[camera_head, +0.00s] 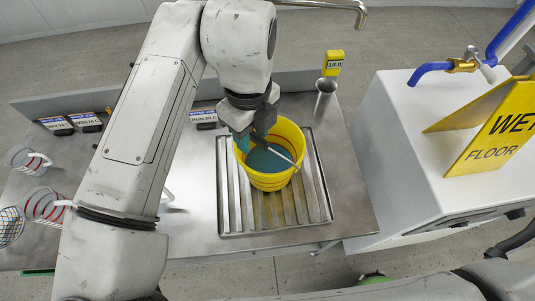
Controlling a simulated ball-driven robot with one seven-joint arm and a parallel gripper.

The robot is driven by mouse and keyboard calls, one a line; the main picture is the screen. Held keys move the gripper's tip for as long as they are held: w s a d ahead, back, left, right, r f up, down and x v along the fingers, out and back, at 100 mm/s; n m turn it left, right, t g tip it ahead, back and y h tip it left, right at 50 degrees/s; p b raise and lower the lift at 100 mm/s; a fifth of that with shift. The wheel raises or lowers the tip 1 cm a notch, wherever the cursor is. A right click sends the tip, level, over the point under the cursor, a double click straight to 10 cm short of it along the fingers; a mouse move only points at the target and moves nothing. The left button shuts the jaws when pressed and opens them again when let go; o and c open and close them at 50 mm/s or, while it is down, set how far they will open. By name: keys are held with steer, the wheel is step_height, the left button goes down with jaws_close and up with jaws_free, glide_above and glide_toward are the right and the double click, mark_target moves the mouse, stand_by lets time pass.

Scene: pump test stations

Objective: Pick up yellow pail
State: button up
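The yellow pail (271,181) stands upright on a slatted metal drain tray (314,186) set in the steel bench. Blue-green liquid shows inside it, and a thin pale bar slants across its mouth. My gripper (251,141) points down at the pail's upper left rim, with teal and dark finger parts around there. The fingertips overlap the rim and the pail's inside in this view. I cannot tell whether they are closed on the pail or stand apart from it.
A metal cup with a yellow display (334,63) stands behind the pail. Labelled cards (85,122) and striped jugs (44,203) are at the left.

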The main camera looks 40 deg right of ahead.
jaws_close()
stand_by(1.3)
